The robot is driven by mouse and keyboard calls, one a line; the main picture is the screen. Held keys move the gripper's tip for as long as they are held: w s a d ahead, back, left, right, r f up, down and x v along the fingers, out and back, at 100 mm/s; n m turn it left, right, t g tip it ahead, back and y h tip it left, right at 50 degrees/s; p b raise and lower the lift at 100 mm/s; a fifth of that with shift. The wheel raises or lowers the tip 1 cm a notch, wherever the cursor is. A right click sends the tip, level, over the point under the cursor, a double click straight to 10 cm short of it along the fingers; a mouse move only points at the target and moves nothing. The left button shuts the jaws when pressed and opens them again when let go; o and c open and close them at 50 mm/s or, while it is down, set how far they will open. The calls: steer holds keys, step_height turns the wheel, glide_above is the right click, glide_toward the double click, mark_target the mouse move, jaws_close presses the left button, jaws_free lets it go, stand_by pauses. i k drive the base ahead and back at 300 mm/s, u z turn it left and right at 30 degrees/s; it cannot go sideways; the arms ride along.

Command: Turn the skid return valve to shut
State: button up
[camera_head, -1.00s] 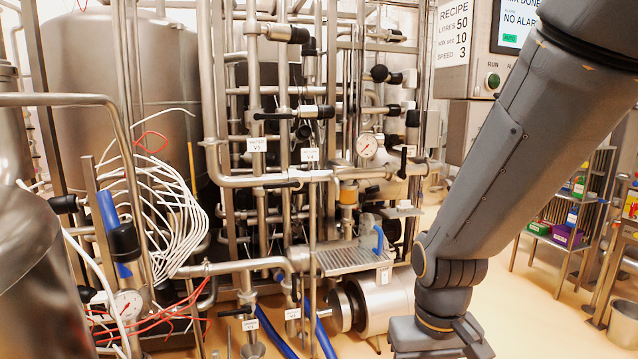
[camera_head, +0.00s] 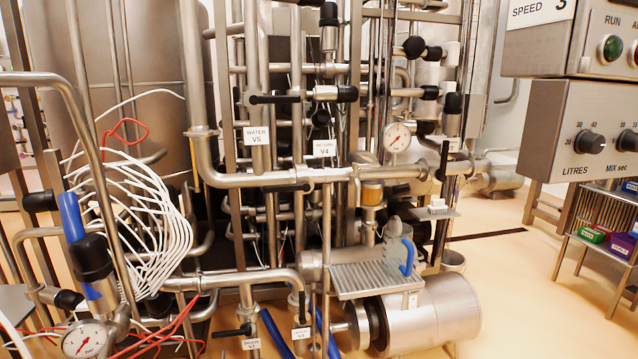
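A white tag (camera_head: 324,148) that appears to read RETURN V4 hangs on the pipework in the middle of the view. Below and left of it, a black lever (camera_head: 287,188) lies level across a horizontal steel pipe. Another black lever (camera_head: 275,99) lies level above the tag WATER V5 (camera_head: 256,136). I cannot tell for certain which lever belongs to the V4 tag. My gripper and arm are out of view.
A drip tray (camera_head: 368,279) with a clear jug (camera_head: 393,245) juts out above a steel motor (camera_head: 440,312). White hoses (camera_head: 140,215) bunch at left. A control box (camera_head: 590,130) is at right.

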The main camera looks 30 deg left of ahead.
mark_target(305, 186)
steer(key=u, duration=0.3)
steer(key=i, duration=0.85)
steer(key=u, duration=0.65)
